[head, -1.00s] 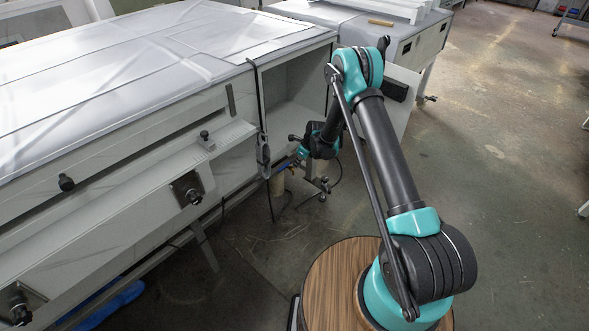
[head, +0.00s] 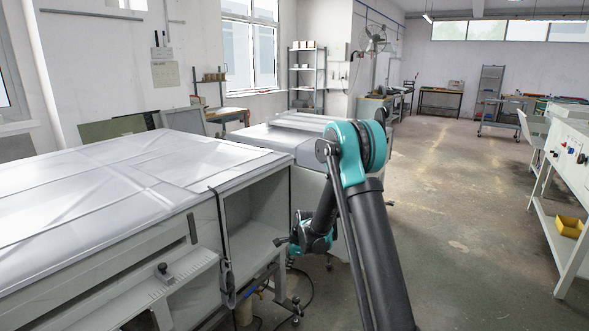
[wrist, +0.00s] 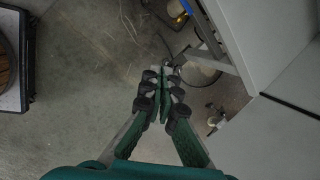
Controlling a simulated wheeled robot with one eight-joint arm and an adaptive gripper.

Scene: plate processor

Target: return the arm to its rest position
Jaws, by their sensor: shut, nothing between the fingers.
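My arm, teal and dark grey, rises from the lower middle of the head view, bends at an elbow, and its forearm hangs down beside the machine's open end. My gripper (head: 281,241) is at the end of that forearm, small and partly hidden in the head view, near the opening. In the wrist view my gripper (wrist: 160,73) points at the floor, with its green-backed fingers meeting at the tips. It is shut and empty.
The large white plate processor (head: 110,185) fills the left, with a dark strap (head: 222,240) hanging on its near corner. In the wrist view a pale machine side (wrist: 265,45) stands close right of the gripper. Open floor (head: 460,220) lies to the right, before a white workbench (head: 567,190).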

